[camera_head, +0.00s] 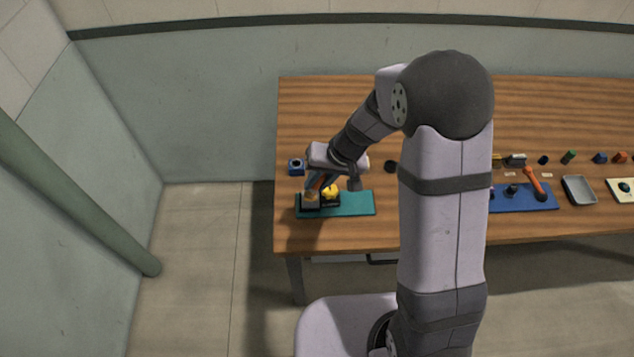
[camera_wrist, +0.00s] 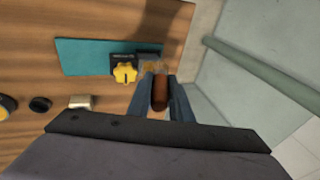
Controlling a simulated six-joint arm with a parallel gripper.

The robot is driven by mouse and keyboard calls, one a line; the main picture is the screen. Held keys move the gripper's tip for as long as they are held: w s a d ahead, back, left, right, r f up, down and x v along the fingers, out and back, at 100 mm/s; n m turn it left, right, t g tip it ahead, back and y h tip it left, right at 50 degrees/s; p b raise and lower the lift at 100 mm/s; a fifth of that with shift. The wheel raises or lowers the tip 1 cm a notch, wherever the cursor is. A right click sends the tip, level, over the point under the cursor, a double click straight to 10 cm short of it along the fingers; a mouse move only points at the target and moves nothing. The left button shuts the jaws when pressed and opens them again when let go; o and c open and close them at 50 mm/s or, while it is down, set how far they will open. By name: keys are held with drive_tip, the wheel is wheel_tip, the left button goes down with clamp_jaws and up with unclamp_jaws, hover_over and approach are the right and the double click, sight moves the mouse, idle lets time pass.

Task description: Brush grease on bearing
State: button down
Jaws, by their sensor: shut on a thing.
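My gripper (camera_head: 318,182) is at the left end of the table and points down. In the wrist view its two blue fingers (camera_wrist: 160,88) are shut on the brown handle of a brush (camera_wrist: 160,97). The brush's tan bristles (camera_wrist: 151,66) are over or against a dark block (camera_wrist: 123,58) with a yellow knob (camera_wrist: 125,73). I cannot tell whether they touch it. This block (camera_head: 321,205) sits on a teal mat (camera_head: 358,205) in the head view; its yellow knob (camera_head: 331,192) faces up. The bearing cannot be told apart; the brush and fingers cover part of the block.
A small dark round piece (camera_wrist: 40,104) and a pale metal block (camera_wrist: 80,101) lie nearby. Right of my arm are a blue mat (camera_head: 540,201) with an orange-handled tool (camera_head: 536,184), and a grey tray (camera_head: 579,190).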

drive_tip(key=shift+r+p, duration=1)
drive_tip(key=shift+r, duration=0.7)
drive_tip(key=shift+w, duration=0.1)
